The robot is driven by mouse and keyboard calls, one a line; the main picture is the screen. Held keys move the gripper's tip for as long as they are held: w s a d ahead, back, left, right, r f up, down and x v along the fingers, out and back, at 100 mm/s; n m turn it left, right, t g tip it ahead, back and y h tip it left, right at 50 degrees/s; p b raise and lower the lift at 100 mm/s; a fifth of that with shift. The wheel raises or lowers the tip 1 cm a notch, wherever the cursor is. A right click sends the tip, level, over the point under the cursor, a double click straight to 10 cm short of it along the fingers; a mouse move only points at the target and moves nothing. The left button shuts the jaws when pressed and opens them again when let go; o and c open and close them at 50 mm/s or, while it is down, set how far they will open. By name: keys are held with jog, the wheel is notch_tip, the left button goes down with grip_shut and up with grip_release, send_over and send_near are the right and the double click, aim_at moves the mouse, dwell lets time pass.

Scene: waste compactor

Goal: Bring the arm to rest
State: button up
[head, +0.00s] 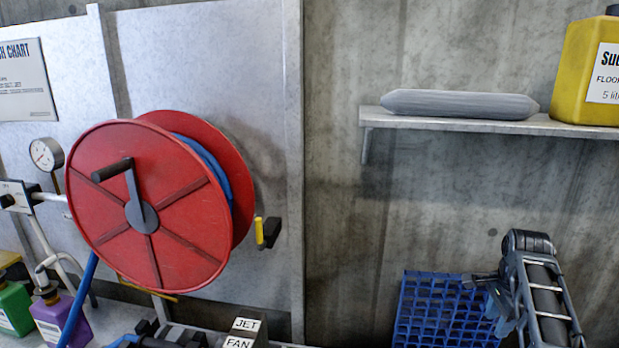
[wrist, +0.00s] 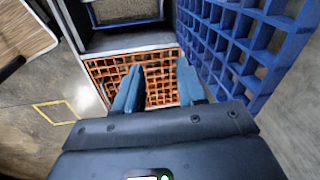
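My gripper (wrist: 158,88) shows in the wrist view with its two blue-grey fingers apart and nothing between them. An orange grid (wrist: 160,88) shows behind the gap. In the head view my arm (head: 548,295) reaches up at the lower right, bent at a dark joint. The end of the arm is beside a blue crate (head: 440,305), and the fingers are not clearly seen there. In the wrist view the blue lattice of a crate (wrist: 240,45) stands close to the right of the fingers; I cannot tell whether they touch.
A red hose reel (head: 150,205) with a crank stands at the left. A wall shelf (head: 460,124) carries a grey roll (head: 460,103) and a yellow jug (head: 590,70). Green and purple bottles (head: 62,317) stand lower left. Bare floor (wrist: 60,130) shows at left in the wrist view.

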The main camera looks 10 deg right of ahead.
jog(key=s+a+f+n+t+h, duration=0.25)
jog(key=s+a+f+n, duration=0.25)
jog(key=s+f, duration=0.8)
jog(key=s+a+f+n+t, duration=0.1)
jog(key=s+a+n+t, duration=0.1)
jog(key=s+a+n, duration=0.3)
jog(key=s+a+f+n+t, duration=0.1)
jog(key=s+a+t, duration=0.15)
jog(key=s, duration=0.45)
jog(key=s+a+r+n+t+y, duration=0.1)
jog(key=s+a+r+n+t, duration=0.15)
jog(key=s+a+r, duration=0.35)
jog(key=s+a+r+n+t+y, duration=0.1)
jog(key=s+a+r+n, duration=0.3)
jog(key=s, duration=0.5)
jog(key=s+a+r+n+t+y, duration=0.1)
jog(key=s+r, duration=0.3)
jog(key=r, duration=0.4)
jog(key=s+a+r+n+t, duration=0.1)
jog(key=s+a+r+t, duration=0.1)
jog(key=r, duration=0.6)
jog(key=shift+s+a+r+y, duration=0.35)
jog(key=shift+s+a+r, duration=0.1)
jog(key=shift+s, duration=0.6)
